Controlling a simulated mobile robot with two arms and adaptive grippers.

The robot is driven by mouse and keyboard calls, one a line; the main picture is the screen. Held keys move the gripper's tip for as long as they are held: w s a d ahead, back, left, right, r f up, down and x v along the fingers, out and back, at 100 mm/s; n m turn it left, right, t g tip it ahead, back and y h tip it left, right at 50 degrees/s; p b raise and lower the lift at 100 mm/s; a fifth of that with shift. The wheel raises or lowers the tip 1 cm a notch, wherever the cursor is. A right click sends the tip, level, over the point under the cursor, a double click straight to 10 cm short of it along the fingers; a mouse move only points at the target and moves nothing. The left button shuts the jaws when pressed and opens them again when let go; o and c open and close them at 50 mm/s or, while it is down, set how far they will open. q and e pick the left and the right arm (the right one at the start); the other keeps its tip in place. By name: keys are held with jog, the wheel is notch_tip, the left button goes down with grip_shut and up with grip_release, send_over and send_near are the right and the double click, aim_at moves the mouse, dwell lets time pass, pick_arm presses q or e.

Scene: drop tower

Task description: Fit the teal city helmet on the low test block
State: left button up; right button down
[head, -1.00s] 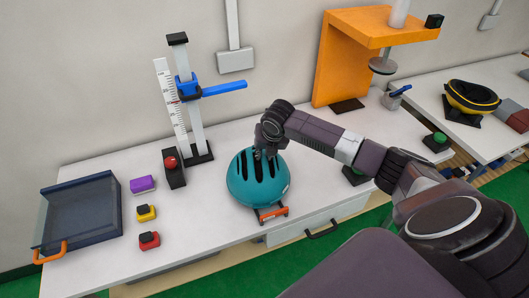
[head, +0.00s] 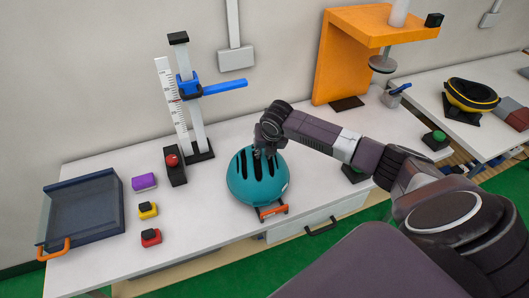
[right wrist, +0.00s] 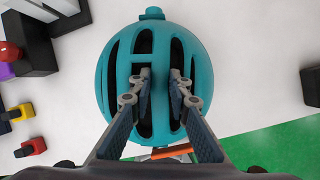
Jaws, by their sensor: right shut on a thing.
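The teal city helmet (head: 257,184) is upright near the front edge of the white table. It fills the middle of the right wrist view (right wrist: 107,85). My right gripper (head: 266,151) comes down on its top. In the right wrist view the two fingers (right wrist: 161,84) reach into slots either side of a central rib and are shut on it. An orange bracket-like part (head: 272,210) shows just below the helmet's front. The low test block cannot be made out; whatever is under the helmet is hidden. My left gripper is not in view.
A drop tower with a blue arm (head: 222,87) and a red-button box (head: 175,166) stand behind left. Purple (head: 144,181), yellow (head: 148,210) and red (head: 151,237) pieces and a dark tray (head: 110,221) lie left. An orange frame (head: 334,68) stands behind right.

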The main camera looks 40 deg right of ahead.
jog(key=shift+f, duration=0.45)
dwell(0.4)
jog(key=c, duration=1.7)
grip_release()
jog(key=shift+c, duration=0.2)
jog(key=c, duration=0.4)
jog(key=shift+o, duration=0.2)
jog(key=shift+r, duration=0.15)
jog(key=shift+r+p, duration=0.9)
jog(key=shift+p, duration=0.1)
